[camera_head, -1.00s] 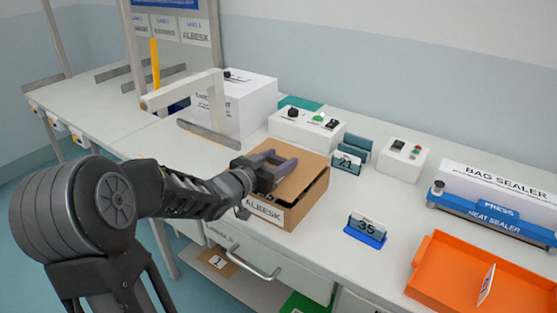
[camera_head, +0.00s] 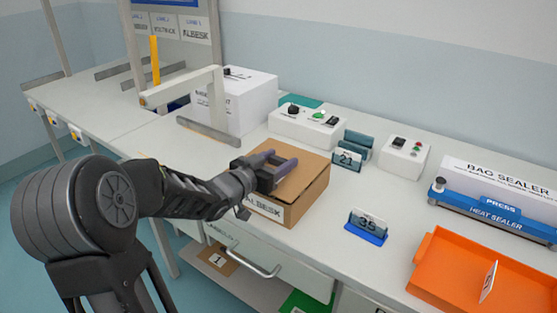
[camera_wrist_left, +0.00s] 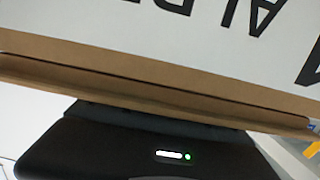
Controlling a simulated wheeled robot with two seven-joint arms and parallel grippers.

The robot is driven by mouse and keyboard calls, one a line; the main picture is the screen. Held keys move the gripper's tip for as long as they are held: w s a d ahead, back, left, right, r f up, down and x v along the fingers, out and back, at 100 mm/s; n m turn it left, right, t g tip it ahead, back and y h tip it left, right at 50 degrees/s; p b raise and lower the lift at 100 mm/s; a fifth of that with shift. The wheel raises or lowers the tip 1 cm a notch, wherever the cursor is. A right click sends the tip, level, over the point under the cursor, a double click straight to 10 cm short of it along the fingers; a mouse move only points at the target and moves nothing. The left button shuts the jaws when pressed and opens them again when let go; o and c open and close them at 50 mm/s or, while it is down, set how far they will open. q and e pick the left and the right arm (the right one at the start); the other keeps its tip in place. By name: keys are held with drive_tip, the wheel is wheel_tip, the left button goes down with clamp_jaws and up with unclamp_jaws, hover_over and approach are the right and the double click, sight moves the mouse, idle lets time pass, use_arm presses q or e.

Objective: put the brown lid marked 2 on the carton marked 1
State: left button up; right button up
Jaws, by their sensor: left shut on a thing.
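A brown cardboard carton (camera_head: 299,206) with a white ALBESK label stands on the bench in the head view. A brown lid (camera_head: 311,166) lies about level over its top, with no clear gap at the right side. My left gripper (camera_head: 277,172) is shut on the lid at its left part, fingers over the top. The wrist view shows large label letters and a brown cardboard edge (camera_wrist_left: 160,85) close up. I can read no number on this lid or carton. A flat brown piece marked 1 (camera_head: 216,260) lies on the shelf below.
Behind the carton are a white control box (camera_head: 290,125) and a card holder marked 21 (camera_head: 348,160). A blue holder marked 35 (camera_head: 367,228) and an orange tray (camera_head: 440,270) stand to the right. A white frame (camera_head: 185,90) rises at the left.

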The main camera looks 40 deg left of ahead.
use_arm(q)
drive_tip(key=shift+f+b, duration=0.4)
drive_tip(key=shift+f, duration=0.2)
drive_tip(key=o, duration=1.4)
drive_tip(key=shift+o, duration=0.2)
drive_tip(key=s, duration=0.2)
drive_tip(key=s+r, duration=0.1)
drive_tip(key=s, duration=0.4)
drive_tip(key=shift+s+r+p, duration=0.15)
drive_tip(key=shift+s+p, duration=0.2)
drive_tip(key=shift+s, duration=0.05)
